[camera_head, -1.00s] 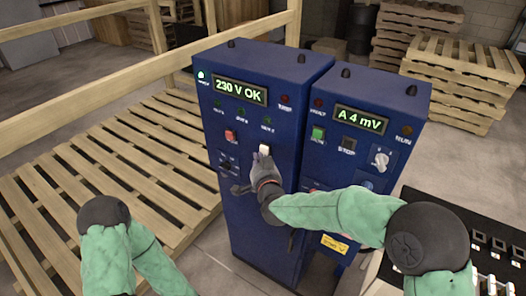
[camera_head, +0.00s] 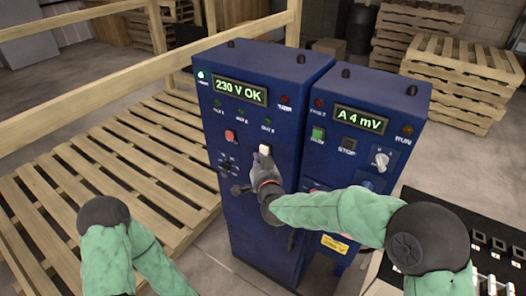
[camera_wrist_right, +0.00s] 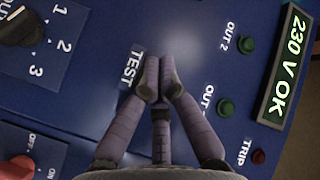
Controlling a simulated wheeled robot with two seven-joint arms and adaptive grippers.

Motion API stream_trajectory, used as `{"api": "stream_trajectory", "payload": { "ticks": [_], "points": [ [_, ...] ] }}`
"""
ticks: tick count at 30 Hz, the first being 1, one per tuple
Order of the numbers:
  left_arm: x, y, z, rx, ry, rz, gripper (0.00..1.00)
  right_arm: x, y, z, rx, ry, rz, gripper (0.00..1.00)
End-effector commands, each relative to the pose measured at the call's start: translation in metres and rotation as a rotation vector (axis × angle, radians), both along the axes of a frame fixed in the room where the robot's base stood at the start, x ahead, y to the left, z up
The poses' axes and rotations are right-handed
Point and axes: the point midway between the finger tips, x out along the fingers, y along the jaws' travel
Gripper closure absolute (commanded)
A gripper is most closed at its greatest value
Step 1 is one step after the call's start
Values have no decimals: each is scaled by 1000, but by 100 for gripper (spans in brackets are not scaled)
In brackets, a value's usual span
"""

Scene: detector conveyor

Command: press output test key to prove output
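The left blue cabinet (camera_head: 262,225) has a lit display (camera_head: 240,91) reading "230 V OK". A white key (camera_head: 265,150) sits on its front; in the wrist view the fingers hide the key beside the "TEST" label (camera_wrist_right: 132,69). My right gripper (camera_head: 262,174) is just below the key in the head view. Its fingertips (camera_wrist_right: 158,80) are together, with nothing seen between them; I cannot tell whether they touch the panel. The output lamps (camera_head: 241,113) look dark green. My left arm shows at lower left, its gripper out of view.
A red switch (camera_head: 229,135) and a black selector (camera_wrist_right: 22,27) marked 1, 2, 3 are near the key. A second blue cabinet (camera_head: 385,95) with display "A 4 mV" stands close at the right.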

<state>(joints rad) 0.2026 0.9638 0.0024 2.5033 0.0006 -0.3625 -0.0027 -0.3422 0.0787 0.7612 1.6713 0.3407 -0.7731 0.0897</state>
Motion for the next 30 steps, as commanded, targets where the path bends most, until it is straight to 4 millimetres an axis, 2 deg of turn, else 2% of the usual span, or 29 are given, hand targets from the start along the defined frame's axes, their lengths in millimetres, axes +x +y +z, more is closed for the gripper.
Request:
{"api": "stream_trajectory", "payload": {
  "ticks": [7,30],
  "points": [
    [0,0,-6,0,0,0,60,6,-5,-1,0,0,-1,100],
    [0,0,-8,0,0,0,60,9,-7,0,0,0,0,100]
  ]
}}
